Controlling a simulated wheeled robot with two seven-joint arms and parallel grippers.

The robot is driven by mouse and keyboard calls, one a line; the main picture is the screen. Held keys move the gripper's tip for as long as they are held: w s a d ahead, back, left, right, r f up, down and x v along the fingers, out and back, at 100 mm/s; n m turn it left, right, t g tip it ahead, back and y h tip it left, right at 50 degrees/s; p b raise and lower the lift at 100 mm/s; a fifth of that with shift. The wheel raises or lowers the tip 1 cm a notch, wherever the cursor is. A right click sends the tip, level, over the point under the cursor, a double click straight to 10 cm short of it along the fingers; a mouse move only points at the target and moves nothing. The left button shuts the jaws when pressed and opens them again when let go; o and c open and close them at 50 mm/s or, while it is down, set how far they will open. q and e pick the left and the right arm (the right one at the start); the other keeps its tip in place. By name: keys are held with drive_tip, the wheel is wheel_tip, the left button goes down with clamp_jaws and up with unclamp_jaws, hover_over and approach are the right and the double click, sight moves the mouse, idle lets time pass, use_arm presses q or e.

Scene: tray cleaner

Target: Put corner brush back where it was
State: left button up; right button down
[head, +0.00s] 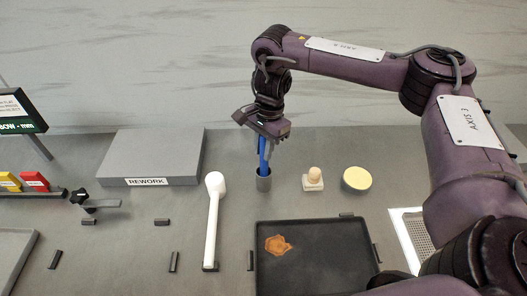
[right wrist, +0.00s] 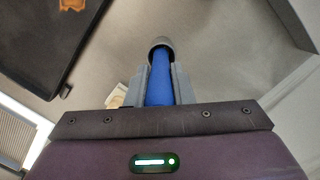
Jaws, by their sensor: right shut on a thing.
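My left gripper is not in view.
A black tray (head: 315,270) with an orange-brown stain (head: 278,245) lies in front. A small block with a knob (head: 313,180) and a yellow round pad (head: 357,179) are to the right. The grey REWORK platform (head: 150,155) is at the left.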

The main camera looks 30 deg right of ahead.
drive_tip(key=shift+f, duration=0.6)
drive_tip(key=shift+w, duration=0.1)
drive_tip(key=shift+f, duration=0.2)
drive_tip(key=c, duration=1.3)
unclamp_jaws()
drive_tip(key=shift+o, duration=0.2)
drive_tip(key=shift+r, duration=0.1)
wheel_tip(320, 180, up, 12)
drive_tip(key=d+p, duration=0.1)
drive_tip(key=shift+w+d, duration=0.25)
drive_tip(key=shift+d, duration=0.1)
